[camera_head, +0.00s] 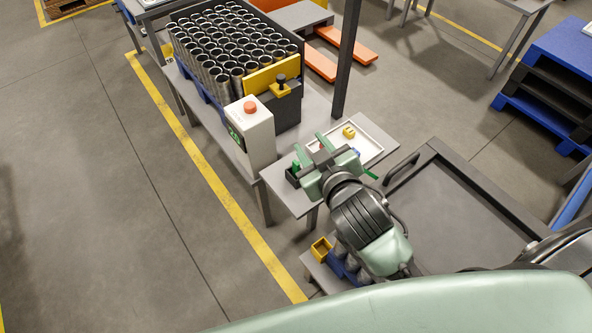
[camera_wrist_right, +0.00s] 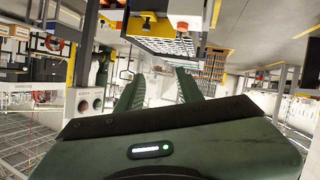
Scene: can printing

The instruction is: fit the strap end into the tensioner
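My right gripper (camera_head: 322,172) is over the small grey table in the head view. In the right wrist view its two green fingers (camera_wrist_right: 160,92) stand apart with nothing visible between them. A yellow fitting with a black knob (camera_head: 282,86) sits on the front of the can crate, beside a yellow plate (camera_head: 270,73); I cannot tell whether it is the tensioner. A thin green piece (camera_head: 371,175) shows just right of the gripper, and I cannot tell whether it is the strap end. My left gripper is not in view.
A crate of upright metal cans (camera_head: 232,42) stands behind a white control box (camera_head: 250,132) with a red button. A white tray (camera_head: 372,150) holds a small yellow part (camera_head: 348,132). A dark post (camera_head: 347,60) rises behind the table.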

